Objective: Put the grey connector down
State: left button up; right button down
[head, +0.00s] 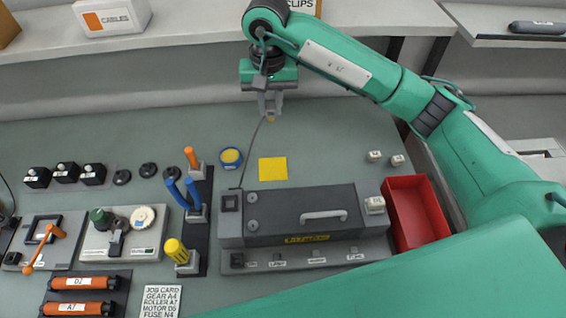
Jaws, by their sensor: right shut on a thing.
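My right gripper (270,107) hangs over the back part of the bench, fingers down. It is shut on the grey connector, which is small and mostly hidden between the fingers. A thin dark cable (252,152) runs from the gripper down to the bench beside the dark grey machine (305,212). A flat yellow square (272,169) lies on the bench below and in front of the gripper, bare and apart from it. My left gripper is not in view.
A blue-rimmed round tin (231,157) sits left of the yellow square. A red tray (415,210) and two small pale blocks (375,156) are to the right. The bench around the yellow square's right is clear.

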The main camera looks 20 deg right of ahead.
jog(key=shift+w, duration=0.1)
notch_tip(320, 180, down, 15)
jog(key=p, duration=0.4)
jog(key=shift+a+f, duration=0.15)
jog(key=shift+f, duration=0.6)
notch_tip(320, 180, down, 3)
jog(key=shift+f+p, duration=0.1)
jog(key=shift+p, duration=0.6)
jog(key=shift+f, duration=0.1)
jog(key=shift+f, duration=0.1)
jog(key=c, duration=1.3)
grip_release()
